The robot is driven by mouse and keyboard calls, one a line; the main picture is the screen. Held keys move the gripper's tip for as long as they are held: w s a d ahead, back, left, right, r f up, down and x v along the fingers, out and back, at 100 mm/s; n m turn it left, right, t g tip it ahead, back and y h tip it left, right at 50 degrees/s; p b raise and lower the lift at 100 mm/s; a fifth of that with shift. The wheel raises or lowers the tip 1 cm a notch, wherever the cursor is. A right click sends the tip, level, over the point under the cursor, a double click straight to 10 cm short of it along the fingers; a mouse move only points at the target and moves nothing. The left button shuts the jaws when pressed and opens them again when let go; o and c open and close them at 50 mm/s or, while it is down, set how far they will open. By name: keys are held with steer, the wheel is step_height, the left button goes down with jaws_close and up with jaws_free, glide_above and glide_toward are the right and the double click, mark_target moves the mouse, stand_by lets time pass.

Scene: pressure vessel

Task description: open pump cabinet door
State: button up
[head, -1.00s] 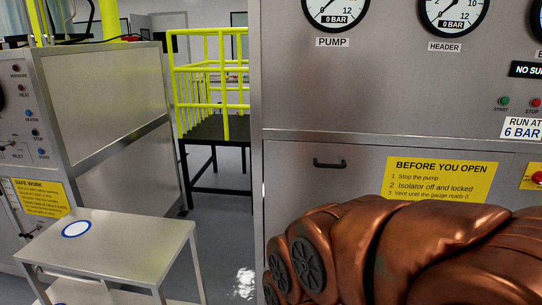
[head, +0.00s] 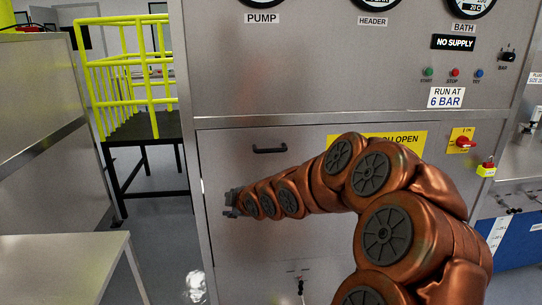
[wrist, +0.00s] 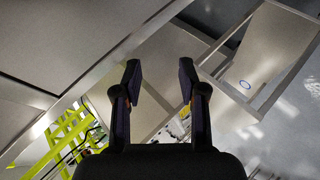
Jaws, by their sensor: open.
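The pump cabinet door (head: 235,160) is the lower grey metal panel of the cabinet in the head view. It looks shut. Its dark bar handle (head: 270,149) is near the top of the door, left of the yellow sign. My gripper (head: 232,203) is below and left of the handle, near the door's left edge, apart from the handle. In the wrist view my gripper (wrist: 158,85) has its two fingers spread with nothing between them. My arm covers part of the door and the yellow sign (head: 400,140). The handle cannot be made out in the wrist view.
A metal trolley table (head: 60,265) stands at the lower left; it also shows in the wrist view (wrist: 262,55). A yellow railing (head: 125,75) on a dark platform is behind. A red switch (head: 465,143) is right of the sign. Floor is free left of the cabinet.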

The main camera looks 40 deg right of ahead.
steer(key=d+r+n+t+h+b, duration=0.1)
steer(key=d+r+n+t+h, duration=0.25)
steer(key=d, duration=0.75)
steer(key=n+t, duration=0.2)
steer(key=t, duration=0.3)
glide_toward(272, 150)
steer(key=w, duration=0.3)
steer(key=shift+d+r+p+x, duration=0.1)
steer(key=shift+d+p+x, duration=0.15)
steer(key=shift+x, duration=1)
steer(key=shift+d+r+p+x, duration=0.1)
steer(key=shift+d+p+x, duration=0.1)
steer(key=shift+x, duration=1.05)
steer(key=shift+m+p+x, duration=0.25)
steer(key=shift+p+x, duration=0.15)
steer(key=shift+x, duration=0.8)
steer(key=shift+f, duration=0.15)
jaws_close()
